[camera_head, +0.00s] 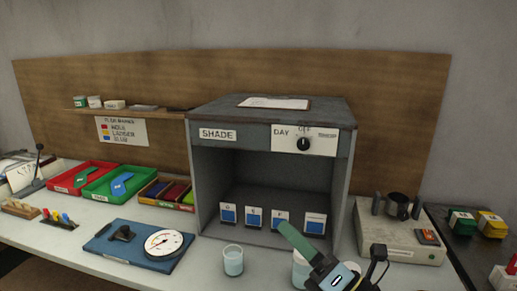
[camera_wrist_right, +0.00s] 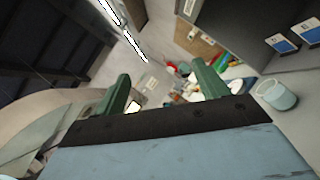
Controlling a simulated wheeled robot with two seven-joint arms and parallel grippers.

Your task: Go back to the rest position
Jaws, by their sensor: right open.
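My right gripper (camera_head: 294,239) comes in from the lower right in the head view, with a green finger showing in front of the grey shade box (camera_head: 202,190). In the right wrist view its two green fingers (camera_wrist_right: 164,84) stand wide apart with nothing between them. The gripper is open and empty. It is above the front of the table, partly covering a pale cup (camera_head: 300,270). My left gripper is in neither view.
A glass of bluish liquid (camera_head: 233,261) stands left of my right gripper. A blue board with a round dial (camera_head: 164,242) lies farther left, near red (camera_head: 66,187) and green (camera_head: 97,190) trays. A pale device (camera_head: 377,243) stands right of the box.

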